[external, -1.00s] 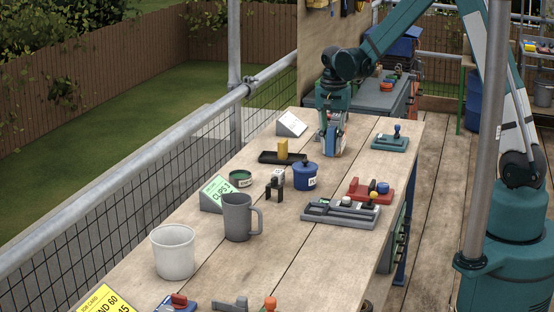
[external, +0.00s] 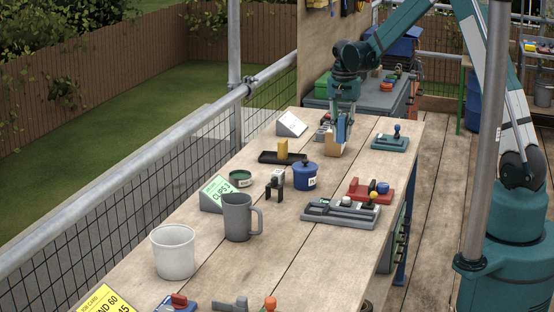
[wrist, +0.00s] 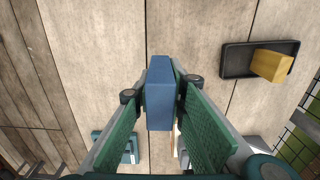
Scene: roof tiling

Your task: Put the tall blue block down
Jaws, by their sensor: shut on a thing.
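My gripper (external: 343,118) is shut on the tall blue block (external: 341,130) over the far part of the workbench (external: 375,152). The block stands upright between the fingers. In the wrist view the blue block (wrist: 160,98) shows between the two green finger pads. A light wooden piece (external: 334,149) sits right at the block's lower end in the external view. I cannot tell whether the block touches it or is in front of it.
A black tray (external: 268,158) with a yellow block (external: 283,148) lies to the left. A blue pot (external: 305,177) stands nearer the camera. A teal fixture (external: 390,142) lies to the right, and a white sloped sign (external: 291,124) at the back left.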

